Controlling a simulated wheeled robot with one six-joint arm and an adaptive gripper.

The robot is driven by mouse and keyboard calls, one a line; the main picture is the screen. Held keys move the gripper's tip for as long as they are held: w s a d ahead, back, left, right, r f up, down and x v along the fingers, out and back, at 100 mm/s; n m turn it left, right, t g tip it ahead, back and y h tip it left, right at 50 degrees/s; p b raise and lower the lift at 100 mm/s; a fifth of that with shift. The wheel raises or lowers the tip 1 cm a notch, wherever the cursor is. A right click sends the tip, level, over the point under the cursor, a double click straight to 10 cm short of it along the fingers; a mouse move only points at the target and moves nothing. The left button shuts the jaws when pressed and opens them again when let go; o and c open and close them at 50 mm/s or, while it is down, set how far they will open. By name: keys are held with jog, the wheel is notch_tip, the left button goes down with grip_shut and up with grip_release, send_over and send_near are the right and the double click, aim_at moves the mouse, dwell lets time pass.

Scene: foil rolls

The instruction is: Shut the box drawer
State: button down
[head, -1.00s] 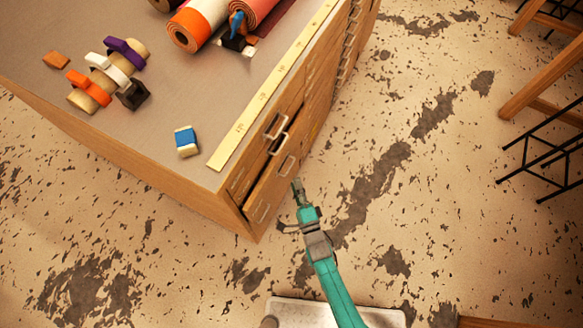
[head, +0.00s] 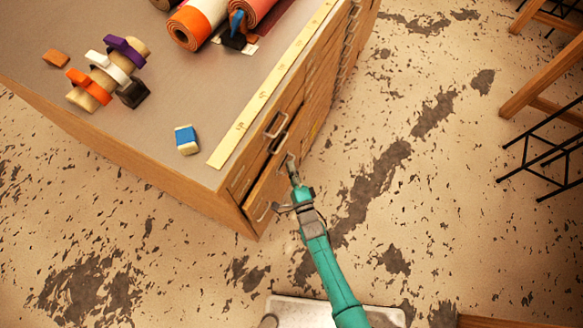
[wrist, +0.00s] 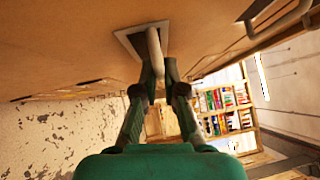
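The box drawer (head: 267,190) is in the end of the wooden cabinet. Its front stands out a little, with a dark gap above it, and it has metal handles. My gripper (head: 291,160) is at the drawer front, by the farther handle. In the wrist view, my gripper (wrist: 159,66) has its two fingertips close together, with the looped handle (wrist: 154,48) at and partly between them. I cannot tell whether the fingers press on the handle or are just around it.
The cabinet top (head: 140,135) carries foil rolls (head: 197,25), tape rolls on a holder (head: 105,78), a blue-banded block (head: 186,140) and a long ruler (head: 270,85). Wooden stools (head: 540,85) stand at the right. The floor between is clear.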

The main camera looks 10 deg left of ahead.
jog(key=shift+w+a, duration=0.3)
jog(key=shift+a, duration=0.4)
jog(key=shift+w+a, duration=0.25)
jog(key=shift+a, duration=0.45)
jog(key=c, duration=1.3)
grip_release()
jog(key=shift+a, duration=0.1)
jog(key=shift+o, duration=0.2)
send_near(282, 163)
jog(key=v, duration=0.3)
